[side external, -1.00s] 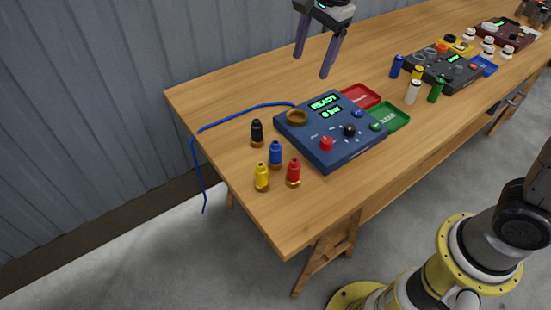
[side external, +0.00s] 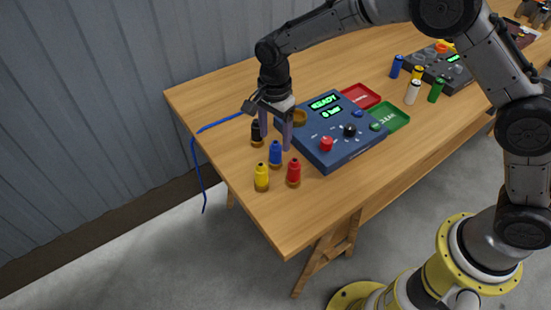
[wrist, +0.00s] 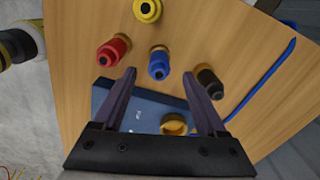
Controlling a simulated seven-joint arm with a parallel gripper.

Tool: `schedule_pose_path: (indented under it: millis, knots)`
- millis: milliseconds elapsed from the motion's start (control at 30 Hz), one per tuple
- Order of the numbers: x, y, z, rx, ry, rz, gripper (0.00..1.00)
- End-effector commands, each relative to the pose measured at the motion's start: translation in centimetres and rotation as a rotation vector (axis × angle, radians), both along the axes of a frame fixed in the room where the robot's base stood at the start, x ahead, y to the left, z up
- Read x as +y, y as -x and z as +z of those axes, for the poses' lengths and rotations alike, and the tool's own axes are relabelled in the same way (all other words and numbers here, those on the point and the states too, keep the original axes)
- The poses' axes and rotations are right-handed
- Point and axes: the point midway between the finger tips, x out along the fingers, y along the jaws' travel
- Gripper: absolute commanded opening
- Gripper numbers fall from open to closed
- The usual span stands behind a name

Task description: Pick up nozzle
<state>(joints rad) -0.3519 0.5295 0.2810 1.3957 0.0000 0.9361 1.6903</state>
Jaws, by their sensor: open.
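Several small nozzles with brass bases stand upright on the near left of the table: blue (side external: 275,155), black (side external: 256,137), yellow (side external: 261,178) and red (side external: 293,174). My gripper (side external: 275,138) is open and empty, pointing down over the group beside the blue panel. In the wrist view, the blue nozzle (wrist: 158,66) appears between the fingertips (wrist: 158,74), and the black nozzle (wrist: 209,82) is just right of the right finger. The red nozzle (wrist: 113,50) and yellow nozzle (wrist: 147,9) lie outside the fingers. The fingers' height above the blue nozzle is unclear.
The blue control panel (side external: 330,157) reads "READY 0 bar" and has a brass ring (side external: 299,117). Red (side external: 361,95) and green (side external: 393,117) trays adjoin it. A blue hose (side external: 220,123) runs over the table's left edge. Another panel (side external: 440,75) and small cylinders stand farther right.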

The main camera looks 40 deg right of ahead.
Motion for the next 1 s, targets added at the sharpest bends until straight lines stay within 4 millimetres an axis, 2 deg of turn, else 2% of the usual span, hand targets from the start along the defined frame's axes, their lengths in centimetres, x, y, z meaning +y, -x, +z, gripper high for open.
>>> schedule_pose_path:
  millis: [167, 433, 767, 1000]
  knots:
    - [-0.1, 0.1, -1.3, 0.002, 0.0, 0.0, 0.74]
    - [-0.2, 0.1, -4.9, 0.002, 0.0, 0.0, 0.74]
    - [-0.2, 0.1, -5.5, 0.0, 0.0, 0.0, 0.74]
    - [-0.2, 0.1, -5.4, -0.001, 0.0, 0.0, 0.31]
